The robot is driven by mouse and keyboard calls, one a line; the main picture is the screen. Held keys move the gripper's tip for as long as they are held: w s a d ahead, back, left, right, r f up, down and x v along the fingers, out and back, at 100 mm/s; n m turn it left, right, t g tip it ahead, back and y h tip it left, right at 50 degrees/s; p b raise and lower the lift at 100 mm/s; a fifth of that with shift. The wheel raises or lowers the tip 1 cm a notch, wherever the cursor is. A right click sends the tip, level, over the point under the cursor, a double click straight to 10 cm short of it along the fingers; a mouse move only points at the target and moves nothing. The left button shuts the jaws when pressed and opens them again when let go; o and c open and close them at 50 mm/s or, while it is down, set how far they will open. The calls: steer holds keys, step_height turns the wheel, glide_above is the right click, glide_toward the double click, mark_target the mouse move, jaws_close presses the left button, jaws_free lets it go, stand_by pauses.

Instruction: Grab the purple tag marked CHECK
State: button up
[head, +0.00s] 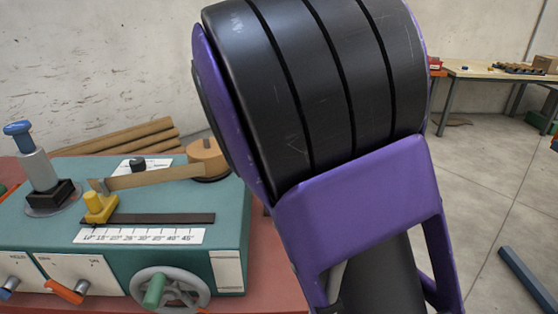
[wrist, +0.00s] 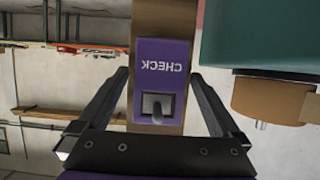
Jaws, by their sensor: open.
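The purple tag (wrist: 163,82) marked CHECK is in the middle of the wrist view, its lettering upside down. It lies against a brown strip (wrist: 160,18) and carries a small pale square plate with a dark lever. My gripper (wrist: 159,75) is open, with one dark finger on each side of the tag. There is a gap between the fingers and the tag's edges near the tips. I cannot tell how far in depth the tag is from the fingers. In the head view I see neither the tag nor my gripper; my arm covers the middle.
In the head view, a teal winder (head: 230,235) holds a yellow clamp (head: 99,207), a handwheel (head: 170,289), a blue-topped post (head: 40,170) and a brown roll (head: 207,158). The wrist view shows a brown roll (wrist: 268,100) at right.

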steer(key=c, duration=1.3)
steer(key=shift+o, duration=0.2)
steer(key=shift+r, duration=0.15)
